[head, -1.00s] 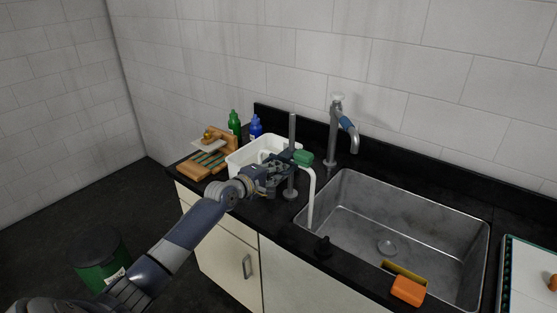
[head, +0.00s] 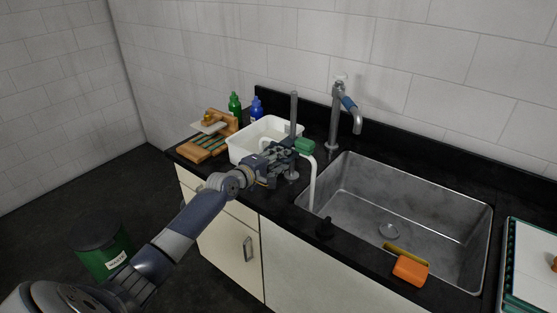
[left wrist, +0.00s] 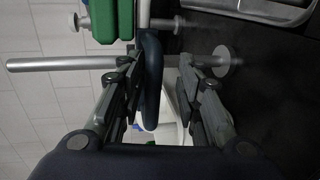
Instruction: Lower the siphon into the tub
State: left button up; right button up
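The siphon is a bent white tube (head: 313,186) with a green block (head: 305,146) near its top. One leg hangs at the sink's left edge; the other bends toward the tub, its end hidden. The white tub (head: 242,149) stands on the black counter behind my left gripper (head: 280,154). In the left wrist view my left gripper (left wrist: 160,72) has its fingers apart on both sides of a dark blue curved tube section (left wrist: 151,85), with a gap on the right. The green block (left wrist: 106,22) shows above. My right gripper is not in view.
A grey upright post (head: 294,112) on a round foot stands beside my gripper. A faucet (head: 335,120) and steel sink (head: 400,200) lie right, with an orange sponge (head: 410,270) at the front edge. Green and blue bottles (head: 235,105) and a wooden rack (head: 203,148) stand left.

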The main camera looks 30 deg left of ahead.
pick_arm(q)
jog(key=v, duration=1.2)
jog(key=shift+r, duration=0.1)
